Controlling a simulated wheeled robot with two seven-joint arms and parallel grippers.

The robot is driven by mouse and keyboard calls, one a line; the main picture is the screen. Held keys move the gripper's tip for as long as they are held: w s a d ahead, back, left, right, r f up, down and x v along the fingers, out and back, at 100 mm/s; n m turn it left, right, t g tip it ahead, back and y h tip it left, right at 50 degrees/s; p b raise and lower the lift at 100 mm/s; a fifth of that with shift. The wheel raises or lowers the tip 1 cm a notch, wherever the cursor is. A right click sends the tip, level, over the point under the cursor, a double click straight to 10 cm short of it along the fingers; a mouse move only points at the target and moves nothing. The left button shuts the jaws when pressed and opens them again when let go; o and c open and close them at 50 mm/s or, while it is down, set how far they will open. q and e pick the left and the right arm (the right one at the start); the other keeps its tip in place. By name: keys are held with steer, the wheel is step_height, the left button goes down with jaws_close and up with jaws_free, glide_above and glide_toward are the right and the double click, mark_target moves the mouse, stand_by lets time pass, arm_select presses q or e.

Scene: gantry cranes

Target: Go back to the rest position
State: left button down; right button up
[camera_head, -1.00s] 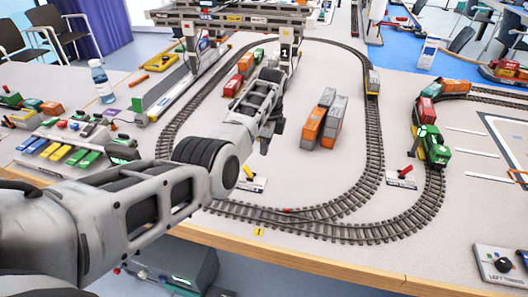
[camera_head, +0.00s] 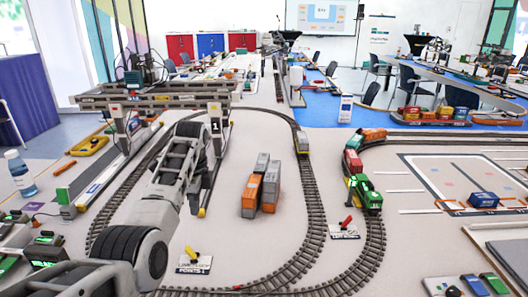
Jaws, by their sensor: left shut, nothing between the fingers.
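My left arm comes in from the lower left. Its gripper (camera_head: 195,203) hangs at the end of the arm, low beside the near leg of the gantry crane (camera_head: 150,98). It is small and dark in the picture; it is shut and holds nothing. It is apart from the orange and grey containers (camera_head: 262,190) to its right. My right gripper is out of view.
An oval track (camera_head: 312,205) rings the containers. A green locomotive (camera_head: 366,192) stands on the right track. Two levers, one yellow (camera_head: 191,253) and one red (camera_head: 346,224), stand near the front. A water bottle (camera_head: 20,174) stands at left.

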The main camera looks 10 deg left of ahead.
arm_select(q)
steer(key=s+f+n, duration=0.2)
steer(key=s+f, duration=0.2)
steer(key=s+f+n+t, duration=0.1)
steer(key=s+f+n, duration=0.1)
steer(key=s+f, duration=0.3)
steer(key=s+f+n+y, duration=0.1)
steer(key=s+f+n, duration=0.1)
steer(key=s+f, duration=0.2)
steer(key=shift+s+d+f+n+t, duration=0.25)
steer(key=shift+s+d+n+t, duration=0.05)
steer(key=shift+s+d+t, duration=0.1)
steer(key=s+d+r+n+t+h, duration=0.15)
steer(key=s+d+n, duration=0.25)
steer(key=s, duration=0.7)
steer(key=s+d+r+n+t+h, duration=0.1)
steer(key=s+d+r+n, duration=0.3)
steer(key=s, duration=0.7)
steer(key=w+d+f+t+h, duration=0.1)
steer(key=w+d+f+t, duration=0.1)
steer(key=f, duration=0.4)
steer(key=w+d+f+m+t+h, duration=0.1)
steer(key=w+d+f+t, duration=0.2)
steer(key=f+t, duration=0.1)
steer(key=shift+w+d+f+m, duration=0.2)
steer(key=shift+w+f+m, duration=0.15)
steer(key=shift+f, duration=0.5)
steer(key=shift+a, duration=0.1)
